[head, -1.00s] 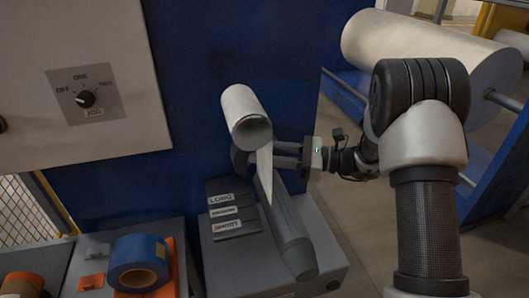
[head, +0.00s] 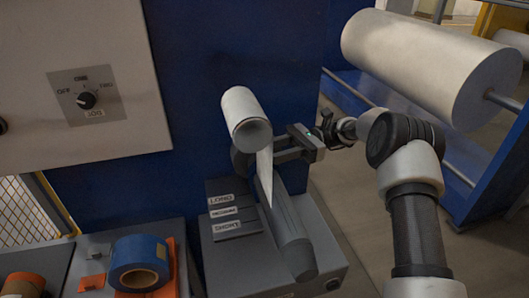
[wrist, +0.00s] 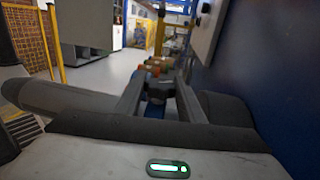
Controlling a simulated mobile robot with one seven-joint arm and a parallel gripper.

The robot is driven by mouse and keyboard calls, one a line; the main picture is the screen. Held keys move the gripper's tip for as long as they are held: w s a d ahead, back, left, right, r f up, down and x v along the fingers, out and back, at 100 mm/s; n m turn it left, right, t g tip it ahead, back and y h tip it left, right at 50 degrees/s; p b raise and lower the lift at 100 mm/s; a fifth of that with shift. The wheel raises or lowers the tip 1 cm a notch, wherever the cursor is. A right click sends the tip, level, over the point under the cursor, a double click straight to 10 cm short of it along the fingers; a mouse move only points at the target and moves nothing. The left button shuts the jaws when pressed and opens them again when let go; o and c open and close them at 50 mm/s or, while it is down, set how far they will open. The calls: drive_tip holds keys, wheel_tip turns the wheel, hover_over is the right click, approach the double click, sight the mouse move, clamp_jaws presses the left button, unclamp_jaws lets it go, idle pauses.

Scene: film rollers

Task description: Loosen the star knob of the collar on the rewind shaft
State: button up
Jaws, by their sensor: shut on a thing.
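The white roll (head: 241,106) sits on the rewind shaft against the blue cabinet, its open end facing me. A dark collar (head: 240,160) shows just below it, partly hidden by the roll and the hanging film. My gripper (head: 272,152) comes in from the right, with its fingers reaching behind the film strip (head: 265,178). In the wrist view, the dark star knob (wrist: 157,88) sits between the two fingertips of my gripper (wrist: 160,82), which are shut on it. The head view hides the knob itself.
A blue tape roll (head: 139,264) stands at lower left. A switch panel (head: 86,97) is at upper left.

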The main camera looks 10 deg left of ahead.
drive_tip(key=shift+r+n+g+h+p, duration=0.1)
drive_tip(key=shift+n+g+h+p, duration=0.55)
drive_tip(key=shift+n+g+h, duration=0.45)
drive_tip(key=shift+g, duration=0.3)
drive_tip(key=o, duration=1)
drive_tip(key=shift+o, duration=0.2)
